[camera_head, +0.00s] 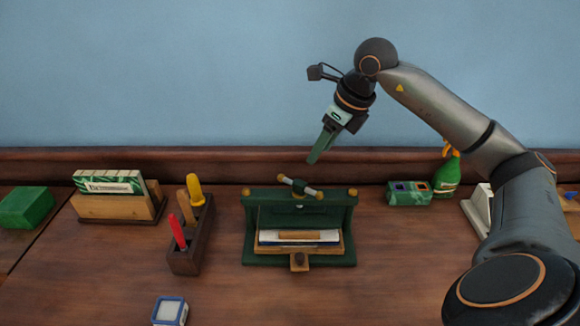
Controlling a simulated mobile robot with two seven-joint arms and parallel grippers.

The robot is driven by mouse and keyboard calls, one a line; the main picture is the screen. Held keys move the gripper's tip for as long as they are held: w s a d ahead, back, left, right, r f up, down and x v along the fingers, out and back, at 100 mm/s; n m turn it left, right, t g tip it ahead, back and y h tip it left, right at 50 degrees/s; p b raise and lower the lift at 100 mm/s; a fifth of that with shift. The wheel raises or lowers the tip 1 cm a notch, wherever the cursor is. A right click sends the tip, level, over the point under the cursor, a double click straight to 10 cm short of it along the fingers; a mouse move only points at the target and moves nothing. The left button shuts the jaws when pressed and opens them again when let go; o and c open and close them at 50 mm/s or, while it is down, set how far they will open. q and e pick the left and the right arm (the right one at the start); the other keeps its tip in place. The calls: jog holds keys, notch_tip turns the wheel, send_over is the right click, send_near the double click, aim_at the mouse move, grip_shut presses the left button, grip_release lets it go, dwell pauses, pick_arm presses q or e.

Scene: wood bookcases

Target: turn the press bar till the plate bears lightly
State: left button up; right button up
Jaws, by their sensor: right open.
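The green book press (249,235) stands on the wooden desk at the middle of the picture. Its press bar (313,193) lies across the top, a short rod with yellowish ball ends, slanting down to the right. Below the top beam is the dark plate (299,219), with a book or stack of boards (300,241) under it. I cannot tell whether the plate touches the stack. My right gripper (314,159) is above the press, pointing down and left, a little above the bar and apart from it. It is open and empty. My left gripper is not in view.
A dark tool holder (188,258) with red and yellow handled tools stands left of the press. A card box (112,204) and green block (26,208) are farther left. A small blue-white box (170,311) lies in front. A green box (409,193) and green bottle (447,176) stand right.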

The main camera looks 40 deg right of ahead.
aim_at(301, 183)
jog(key=p+x, duration=0.1)
jog(key=x, duration=1.1)
jog(key=shift+a+f, duration=0.15)
grip_shut()
